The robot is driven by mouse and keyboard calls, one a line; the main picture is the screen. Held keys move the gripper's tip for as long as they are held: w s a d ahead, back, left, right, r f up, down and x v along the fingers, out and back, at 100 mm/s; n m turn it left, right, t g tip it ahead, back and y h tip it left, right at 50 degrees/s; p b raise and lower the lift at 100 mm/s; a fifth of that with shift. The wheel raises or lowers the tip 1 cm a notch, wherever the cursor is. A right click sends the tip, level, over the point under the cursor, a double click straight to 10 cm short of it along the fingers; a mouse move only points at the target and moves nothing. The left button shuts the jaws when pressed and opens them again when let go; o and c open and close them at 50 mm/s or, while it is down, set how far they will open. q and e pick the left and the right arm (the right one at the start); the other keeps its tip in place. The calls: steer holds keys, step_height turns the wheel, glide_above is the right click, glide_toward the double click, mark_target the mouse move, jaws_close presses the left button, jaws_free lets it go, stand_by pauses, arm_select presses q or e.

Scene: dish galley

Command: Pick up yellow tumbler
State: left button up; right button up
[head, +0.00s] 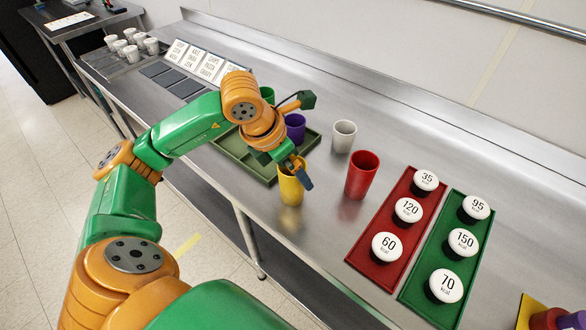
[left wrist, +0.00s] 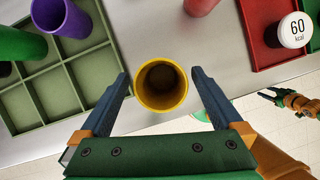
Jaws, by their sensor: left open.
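The yellow tumbler (head: 291,190) stands upright near the front edge of the steel counter. In the left wrist view its open rim (left wrist: 161,86) faces the camera, and it looks empty. My left gripper (head: 299,172) is over the tumbler in the head view. In the left wrist view its two dark blue fingers (left wrist: 162,84) are spread, one on each side of the tumbler, with a gap on both sides. The fingers do not touch it.
A green divided tray (head: 235,150) with purple (head: 295,127) and green tumblers lies to the left. A grey-white cup (head: 344,136) and a red tumbler (head: 362,175) stand to the right. Red (head: 369,270) and green (head: 413,300) trays hold kcal-labelled items.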

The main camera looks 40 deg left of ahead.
arm_select(q)
steer(key=shift+w+f, duration=0.1)
steer(key=c, duration=0.6)
jaws_close()
